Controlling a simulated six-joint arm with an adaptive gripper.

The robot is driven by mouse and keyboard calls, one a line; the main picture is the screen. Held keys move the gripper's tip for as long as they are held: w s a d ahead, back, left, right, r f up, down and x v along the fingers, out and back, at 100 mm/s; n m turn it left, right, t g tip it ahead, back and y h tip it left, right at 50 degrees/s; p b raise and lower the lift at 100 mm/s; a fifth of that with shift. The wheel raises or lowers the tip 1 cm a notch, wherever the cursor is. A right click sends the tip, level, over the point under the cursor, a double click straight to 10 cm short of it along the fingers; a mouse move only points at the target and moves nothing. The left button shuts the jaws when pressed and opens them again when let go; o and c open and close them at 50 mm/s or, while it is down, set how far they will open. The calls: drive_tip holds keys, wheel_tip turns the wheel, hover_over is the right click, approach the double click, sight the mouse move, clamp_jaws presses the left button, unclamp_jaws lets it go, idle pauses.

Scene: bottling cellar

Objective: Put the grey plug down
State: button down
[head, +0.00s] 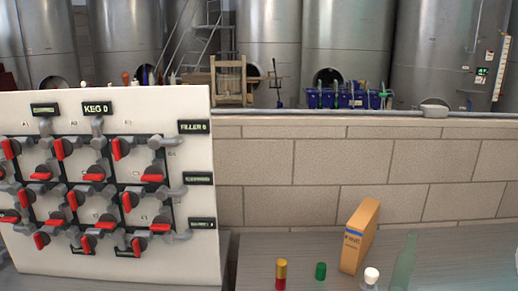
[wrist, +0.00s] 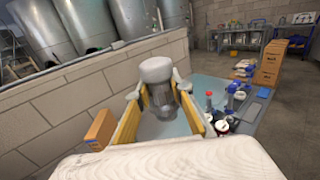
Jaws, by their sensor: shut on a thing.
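In the wrist view, my gripper (wrist: 160,98) is shut on the grey plug (wrist: 157,72), a short cylinder with a pale, rounded top and a darker grey body. It stands between the yellow-padded fingers, with its pale end rising past the fingertips. A bluish-grey worktop (wrist: 205,87) shows beyond and below it; I cannot tell the exact gap between plug and worktop. The head view shows neither my gripper nor the held plug.
The head view has a white panel (head: 185,106) with red-handled valves at left. An orange-brown box (head: 360,236), yellow-red cylinder (head: 281,273), green cap (head: 320,271) and green bottle (head: 404,262) stand on the worktop. Several small bottles (wrist: 222,126) crowd right of my gripper. A block wall runs behind.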

idle(0.8)
drive_tip(key=shift+w+d+f, duration=0.1)
drive_tip(key=shift+d+f, duration=0.15)
drive_tip(key=shift+f, duration=0.2)
drive_tip(key=w+d+f+n+t+y, duration=0.1)
drive_tip(key=w+d+f, duration=0.5)
drive_tip(key=f, duration=0.5)
drive_tip(key=w+d+f+n+y, duration=0.1)
drive_tip(key=w+d+f, duration=0.45)
drive_tip(key=f, duration=0.45)
drive_tip(key=w+d+f+t+y, duration=0.1)
drive_tip(key=w+d+f, duration=0.5)
drive_tip(key=f, duration=0.5)
drive_tip(key=w+f+n+t+y, duration=0.1)
drive_tip(key=w+f+n+y, duration=0.2)
drive_tip(key=w+f, duration=0.2)
drive_tip(key=w+a+r+n+t+y, duration=0.1)
drive_tip(key=w+a+r+y, duration=0.2)
drive_tip(key=r, duration=0.1)
drive_tip(key=shift+r+n, duration=0.15)
drive_tip(key=shift+n, duration=0.15)
drive_tip(key=shift+a, duration=0.1)
